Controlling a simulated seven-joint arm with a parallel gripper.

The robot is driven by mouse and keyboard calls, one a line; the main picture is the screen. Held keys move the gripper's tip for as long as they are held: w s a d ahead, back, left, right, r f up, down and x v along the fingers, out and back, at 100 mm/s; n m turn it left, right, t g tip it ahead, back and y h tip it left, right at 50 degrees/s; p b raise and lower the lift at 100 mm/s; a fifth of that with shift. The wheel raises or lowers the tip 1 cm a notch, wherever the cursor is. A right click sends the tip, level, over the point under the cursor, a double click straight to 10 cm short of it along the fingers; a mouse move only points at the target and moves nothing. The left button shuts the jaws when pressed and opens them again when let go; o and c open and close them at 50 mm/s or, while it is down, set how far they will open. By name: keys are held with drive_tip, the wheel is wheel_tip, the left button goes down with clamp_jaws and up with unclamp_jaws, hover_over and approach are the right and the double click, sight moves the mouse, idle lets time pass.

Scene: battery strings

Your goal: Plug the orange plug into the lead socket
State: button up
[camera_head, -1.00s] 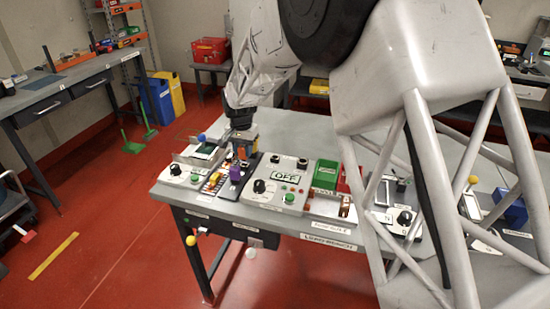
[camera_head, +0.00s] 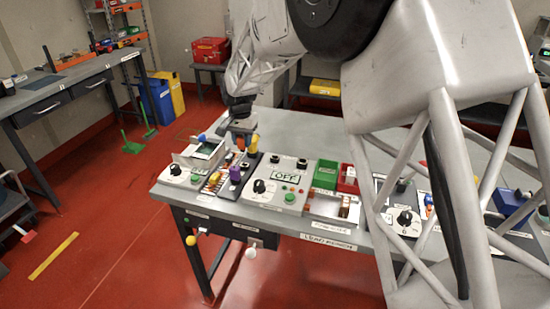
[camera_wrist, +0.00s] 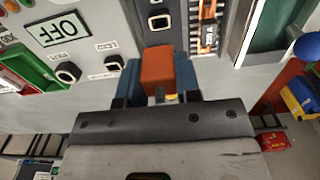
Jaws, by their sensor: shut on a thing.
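My gripper (camera_wrist: 160,85) is shut on the orange plug (camera_wrist: 159,66), a block held between its blue fingertips in the wrist view. In the head view the orange plug (camera_head: 240,143) shows just below my gripper (camera_head: 241,136), above the dark plug rack. The box marked OFF (camera_head: 279,182) is to the right of it. Two dark sockets sit on this box's top, one (camera_wrist: 69,72) farther from the plug and one (camera_wrist: 112,62) nearer it in the wrist view. Their labels are upside down and small; the nearer one seems to read LEAD. The plug is apart from both sockets.
Black slots (camera_wrist: 156,21) show in the wrist view. A green bin (camera_head: 326,174) and a red bin (camera_head: 347,178) stand right of the box. Bench behind is clear.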

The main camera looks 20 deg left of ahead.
drive_tip(key=shift+r, duration=0.4)
drive_tip(key=shift+d, duration=0.1)
drive_tip(key=w+d+r, duration=0.2)
drive_tip(key=w+d, duration=0.3)
drive_tip(key=d, duration=0.4)
drive_tip(key=shift+w+d+r, duration=0.15)
drive_tip(key=shift+w, duration=0.1)
drive_tip(key=shift+f, duration=0.2)
drive_tip(key=shift+f, duration=2.7)
drive_tip(key=shift+f, duration=1.45)
idle(0.4)
